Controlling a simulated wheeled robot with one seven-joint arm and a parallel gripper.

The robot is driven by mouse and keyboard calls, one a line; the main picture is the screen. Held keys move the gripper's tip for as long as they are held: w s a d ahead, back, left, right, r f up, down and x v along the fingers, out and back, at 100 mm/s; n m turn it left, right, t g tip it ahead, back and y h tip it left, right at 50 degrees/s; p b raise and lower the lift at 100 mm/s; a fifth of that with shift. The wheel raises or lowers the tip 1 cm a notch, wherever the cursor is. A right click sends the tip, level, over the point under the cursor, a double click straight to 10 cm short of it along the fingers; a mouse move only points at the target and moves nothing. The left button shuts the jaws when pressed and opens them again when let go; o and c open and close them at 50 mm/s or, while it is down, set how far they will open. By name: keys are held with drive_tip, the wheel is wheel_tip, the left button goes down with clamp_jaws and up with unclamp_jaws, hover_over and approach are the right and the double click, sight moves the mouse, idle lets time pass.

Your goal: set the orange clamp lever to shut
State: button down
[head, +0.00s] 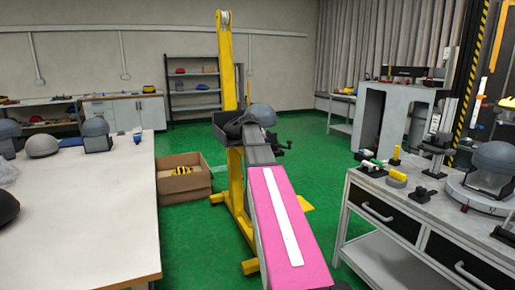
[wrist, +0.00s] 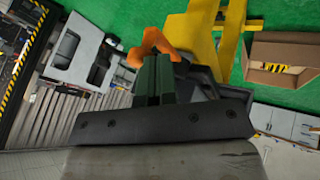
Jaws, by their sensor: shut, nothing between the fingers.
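An orange part (wrist: 150,44), which looks like the clamp lever, shows in the wrist view just beyond my fingertips, beside the yellow stand. It has a forked outline, and its lower part is hidden behind my fingers. My gripper (wrist: 154,66) is shut and empty, with its dark green fingers together. The fingertips overlap the lever in this view; I cannot tell whether they touch it. In the head view my pink arm reaches toward the yellow stand (head: 226,65), and the lever is not seen there.
A dark tray-like part (head: 232,122) is by the stand. A cardboard box (head: 183,183) stands on the green floor to its left. A white table (head: 85,210) is at left, and a grey workbench (head: 400,200) with helmet and tools at right.

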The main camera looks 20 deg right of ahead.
drive_tip(key=shift+s+d, duration=0.1)
drive_tip(key=shift+d, duration=0.25)
drive_tip(key=shift+a, duration=0.1)
idle(0.4)
drive_tip(key=a+f+v, duration=0.1)
drive_tip(key=a+v, duration=0.1)
drive_tip(key=v, duration=1)
drive_tip(key=s+a+f+n+y, duration=0.1)
drive_tip(key=s+a+f, duration=0.25)
drive_tip(key=f, duration=0.45)
drive_tip(key=s+a+f+g+y, duration=0.1)
drive_tip(key=s+a+f, duration=0.25)
drive_tip(key=f, duration=0.55)
drive_tip(key=s+a+f+n+y, duration=0.1)
drive_tip(key=s+a+f, duration=0.2)
drive_tip(key=a+f, duration=0.35)
drive_tip(key=s+a+f+g+y, duration=0.1)
drive_tip(key=s+a+f, duration=0.3)
drive_tip(key=s+f, duration=0.4)
drive_tip(key=s+a+f+g+y, duration=0.1)
drive_tip(key=s+a+f+y, duration=0.1)
drive_tip(key=s+f, duration=0.7)
drive_tip(key=shift+a+f+n+g, duration=0.3)
drive_tip(key=shift+a+f+n, duration=0.1)
drive_tip(key=shift+a+f, duration=0.5)
drive_tip(key=shift+s, duration=0.15)
